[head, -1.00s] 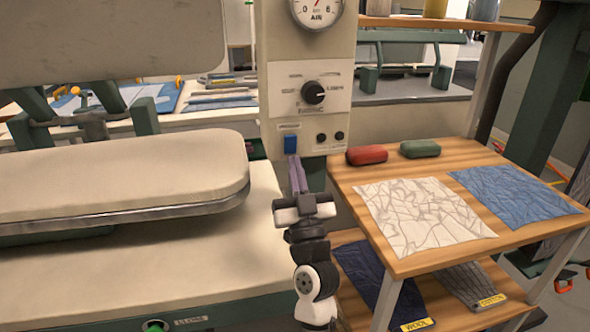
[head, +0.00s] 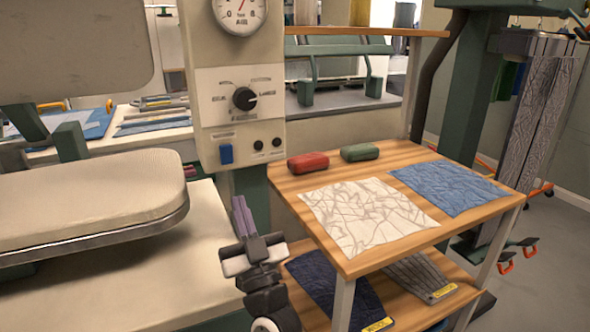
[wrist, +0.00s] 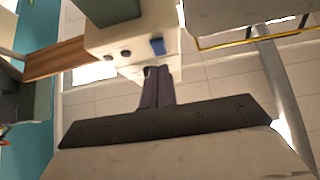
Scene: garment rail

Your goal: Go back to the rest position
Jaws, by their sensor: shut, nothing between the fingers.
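My gripper (head: 240,210) is shut and empty, its purple fingers pointing up just below the control box (head: 238,110). In the head view it stands between the press on the left and the wooden table on the right, with a visible gap below the blue switch (head: 226,153). The wrist view shows the gripper fingers (wrist: 157,85) together, with the box's underside and blue switch (wrist: 157,46) beyond them.
The pressing bed (head: 80,205) is at left. The wooden table (head: 420,240) at right holds a white cloth (head: 365,215), a blue cloth (head: 450,187), a red case (head: 308,162) and a green case (head: 360,152). Garments hang (head: 535,120) at far right. Floor shows at right.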

